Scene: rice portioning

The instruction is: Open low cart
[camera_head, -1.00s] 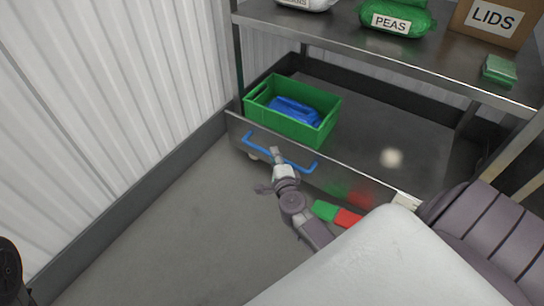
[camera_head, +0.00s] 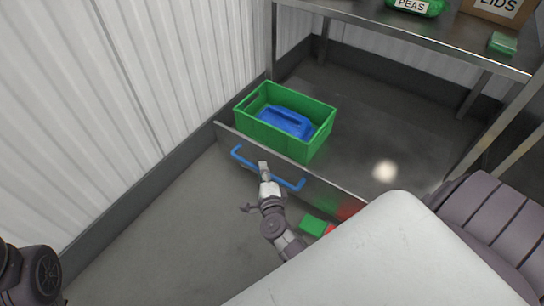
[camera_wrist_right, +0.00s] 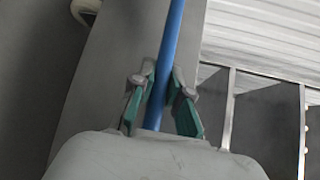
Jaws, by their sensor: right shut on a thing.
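The low cart (camera_head: 330,190) is a steel platform with a front panel, partly pulled out from under the steel shelf. A blue bar handle (camera_head: 238,154) runs along its front panel. My right gripper (camera_head: 264,172) is at the middle of the handle, shut on it. In the right wrist view the blue handle (camera_wrist_right: 172,45) passes between the green-padded fingers of my right gripper (camera_wrist_right: 162,100). My left gripper is not in view; only a dark part of my left arm shows at the lower left.
A green crate (camera_head: 245,115) with a blue object (camera_head: 285,122) inside rides on the cart. The steel shelf (camera_head: 440,40) above holds a PEAS bag (camera_head: 412,6), a LIDS box (camera_head: 497,8) and a green packet (camera_head: 502,43). A corrugated wall (camera_head: 120,90) stands left. Bare floor (camera_head: 160,230) lies before the cart.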

